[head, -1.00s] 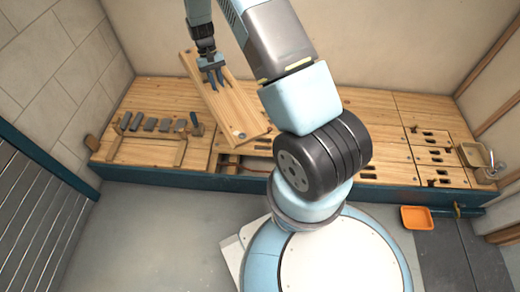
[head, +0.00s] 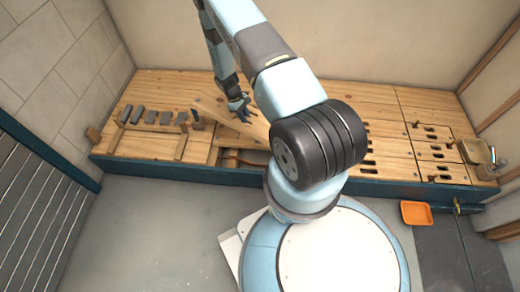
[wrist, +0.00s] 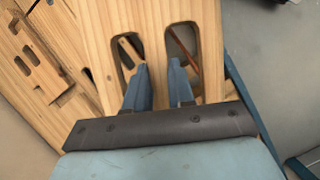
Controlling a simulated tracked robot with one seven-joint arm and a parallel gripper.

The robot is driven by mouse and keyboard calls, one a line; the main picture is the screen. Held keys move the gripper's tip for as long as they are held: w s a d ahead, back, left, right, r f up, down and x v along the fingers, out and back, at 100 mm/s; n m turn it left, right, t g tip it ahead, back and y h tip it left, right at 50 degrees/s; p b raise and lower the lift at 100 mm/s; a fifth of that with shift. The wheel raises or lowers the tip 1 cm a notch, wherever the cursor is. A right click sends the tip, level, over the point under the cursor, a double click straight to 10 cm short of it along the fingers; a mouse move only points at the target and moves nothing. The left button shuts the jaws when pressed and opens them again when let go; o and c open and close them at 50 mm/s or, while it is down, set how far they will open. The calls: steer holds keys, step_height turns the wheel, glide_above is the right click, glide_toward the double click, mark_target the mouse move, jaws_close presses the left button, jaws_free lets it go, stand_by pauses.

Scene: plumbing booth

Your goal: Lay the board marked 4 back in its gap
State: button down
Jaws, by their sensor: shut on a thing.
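A long wooden board (head: 210,104) is in my gripper (head: 241,106), above the wooden bench deck, and partly hidden behind my arm in the head view. In the wrist view the board (wrist: 150,20) has two slots, and my gripper (wrist: 160,68) has one blue finger at each slot, shut on the strip between them. The number on the board cannot be read. An open gap (head: 232,158) with a reddish pipe inside shows at the deck's front edge, below the board; its right part is hidden by my arm.
Several grey blocks (head: 151,117) stand on the deck's left. Slotted boards with small taps (head: 435,150) and a basin (head: 476,151) are at the right. An orange tray (head: 415,213) is on the floor by the bench's teal front edge.

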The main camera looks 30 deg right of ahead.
steer(key=s+d+f+n, duration=0.1)
steer(key=s+f, duration=0.2)
steer(key=f, duration=0.4)
steer(key=s+d+f+n+t+h, duration=0.1)
steer(key=s+f+n, duration=0.1)
steer(key=f, duration=0.6)
steer(key=s+d+f+n, duration=0.1)
steer(key=s+f+n, duration=0.1)
steer(key=s+f, duration=0.3)
steer(key=shift+d+f+h, duration=0.15)
steer(key=shift+f+h, duration=0.15)
steer(key=shift+f, duration=1.35)
steer(key=shift+f, duration=1.8)
steer(key=c, duration=0.9)
jaws_free()
steer(key=shift+t, duration=0.3)
steer(key=v, duration=1.3)
steer(key=shift+w+r, duration=0.1)
steer(key=shift+r, duration=0.2)
